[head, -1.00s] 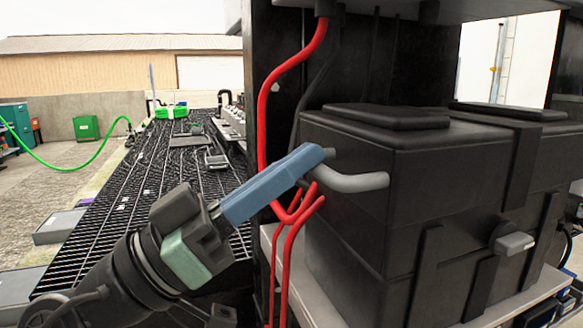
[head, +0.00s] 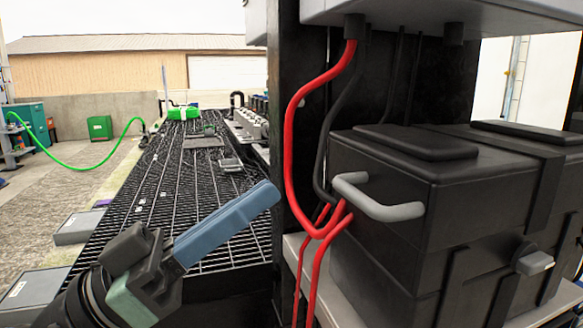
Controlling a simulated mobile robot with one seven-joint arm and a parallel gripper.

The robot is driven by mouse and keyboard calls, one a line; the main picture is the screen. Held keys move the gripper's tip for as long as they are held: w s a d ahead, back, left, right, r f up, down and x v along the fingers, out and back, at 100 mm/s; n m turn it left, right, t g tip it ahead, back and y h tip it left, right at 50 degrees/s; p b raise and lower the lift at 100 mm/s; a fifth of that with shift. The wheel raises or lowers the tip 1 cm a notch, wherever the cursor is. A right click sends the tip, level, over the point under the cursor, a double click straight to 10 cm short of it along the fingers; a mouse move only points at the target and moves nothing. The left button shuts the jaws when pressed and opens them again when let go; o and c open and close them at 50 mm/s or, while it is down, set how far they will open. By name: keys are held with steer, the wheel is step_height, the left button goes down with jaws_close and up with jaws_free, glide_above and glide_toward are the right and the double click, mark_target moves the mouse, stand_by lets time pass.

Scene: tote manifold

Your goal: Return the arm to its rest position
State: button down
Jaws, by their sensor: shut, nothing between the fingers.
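My gripper (head: 262,197) shows at the lower left of the head view, with long blue fingers pointing up and to the right. The fingers are together with nothing between them. They are in front of the metal grating, to the left of the black post and apart from the grey handle. The rest of my arm runs out of view at the bottom left.
A black tote (head: 400,160) with a grey handle (head: 378,198) stands at the right on a pale shelf. Red hoses (head: 296,150) hang beside the black post (head: 285,60). Black grating (head: 185,185) stretches away at the left.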

steer(key=w+d+r+n+t+y, duration=0.2)
steer(key=w+d+n+t+y, duration=0.3)
steer(key=w+n+t+y, duration=0.45)
steer(key=s+a+r+n+t+y+p, duration=0.1)
steer(key=s+r+n+t+y+p, duration=0.15)
steer(key=s+r+t+y, duration=0.95)
step_height(320, 180, up, 37)
steer(key=s+g+p, duration=0.2)
steer(key=p, duration=3.3)
steer(key=shift+s+a+g+y, duration=0.2)
steer(key=shift+g+y, duration=0.15)
steer(key=shift+y, duration=0.1)
